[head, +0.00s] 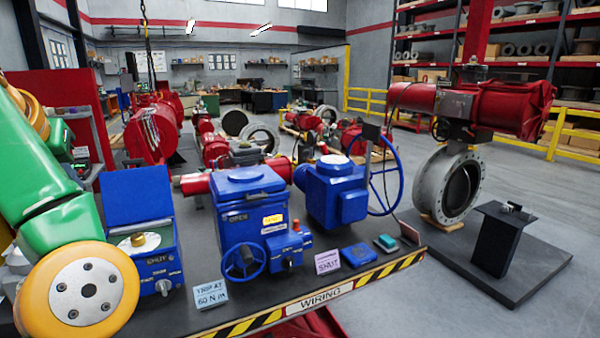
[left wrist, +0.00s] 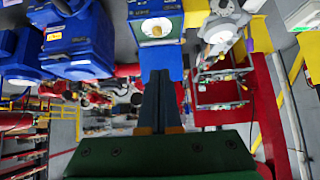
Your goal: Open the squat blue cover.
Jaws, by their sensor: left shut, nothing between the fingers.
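The squat blue cover (head: 136,201) stands raised at the back of a low blue box (head: 162,268) in the head view. The box's open top shows a pale interior with a brass-coloured round part (head: 138,240). In the left wrist view the raised cover (left wrist: 161,58) lies between the open box (left wrist: 155,29) and my left gripper (left wrist: 160,74). The gripper's dark fingers are together and empty, with their tips overlapping the cover; I cannot tell whether they touch it. In the head view my left arm fills the left side and its gripper is hidden. My right gripper is in neither view.
A taller blue actuator (head: 248,222) with a closed lid and small handwheel stands right of the box. Another blue unit (head: 334,190) with a large handwheel (head: 383,175) stands beyond. Cards and a flat blue piece (head: 358,255) lie near the bench's striped front edge.

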